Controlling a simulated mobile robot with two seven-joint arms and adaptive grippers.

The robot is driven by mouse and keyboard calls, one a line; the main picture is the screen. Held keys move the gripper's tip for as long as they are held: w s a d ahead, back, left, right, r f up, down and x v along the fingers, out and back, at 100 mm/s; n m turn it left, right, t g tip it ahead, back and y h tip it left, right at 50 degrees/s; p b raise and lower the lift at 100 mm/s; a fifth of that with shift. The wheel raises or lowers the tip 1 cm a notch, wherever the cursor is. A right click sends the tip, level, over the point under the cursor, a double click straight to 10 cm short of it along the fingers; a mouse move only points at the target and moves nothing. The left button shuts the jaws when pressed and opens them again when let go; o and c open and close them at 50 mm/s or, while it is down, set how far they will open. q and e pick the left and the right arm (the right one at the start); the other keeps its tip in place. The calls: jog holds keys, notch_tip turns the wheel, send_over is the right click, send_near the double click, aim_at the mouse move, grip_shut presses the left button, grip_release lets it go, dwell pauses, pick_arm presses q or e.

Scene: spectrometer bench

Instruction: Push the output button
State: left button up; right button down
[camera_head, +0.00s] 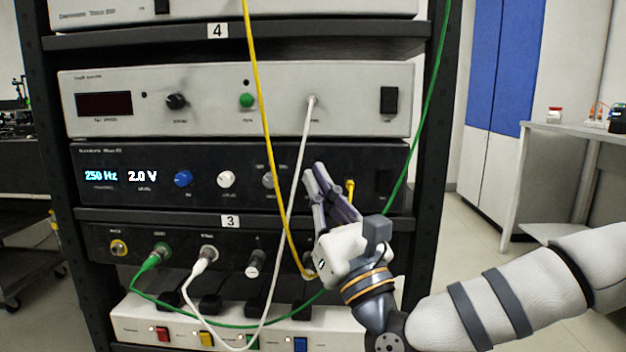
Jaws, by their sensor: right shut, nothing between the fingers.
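A black instrument (110,160) sits on the rack and its lit display reads 250 Hz and 2.0 V. On its front are a blue knob (183,178), a white knob (226,179) and a grey round control (268,180). The small labels are too blurred to read, so I cannot tell which control is the output button. My right gripper (316,172) is shut and empty, its fingertips in front of the panel, right of the grey control. I cannot tell whether they touch the panel. The gripper hides part of the panel behind it. My left gripper is out of view.
A yellow cable (262,100) and a white cable (299,160) hang close left of my fingers. A yellow plug (350,187) sits just right of them. A green cable (422,125) runs down the rack's right side. A white power strip (135,312) lies below.

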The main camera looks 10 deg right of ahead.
jog(key=shift+w, duration=0.1)
jog(key=shift+w+d, duration=0.15)
jog(key=shift+w, duration=0.2)
jog(key=shift+b, duration=0.3)
jog(key=shift+s, duration=0.45)
jog(key=s+a+p, duration=0.1)
jog(key=s, duration=0.4)
jog(key=shift+s+a, duration=0.4)
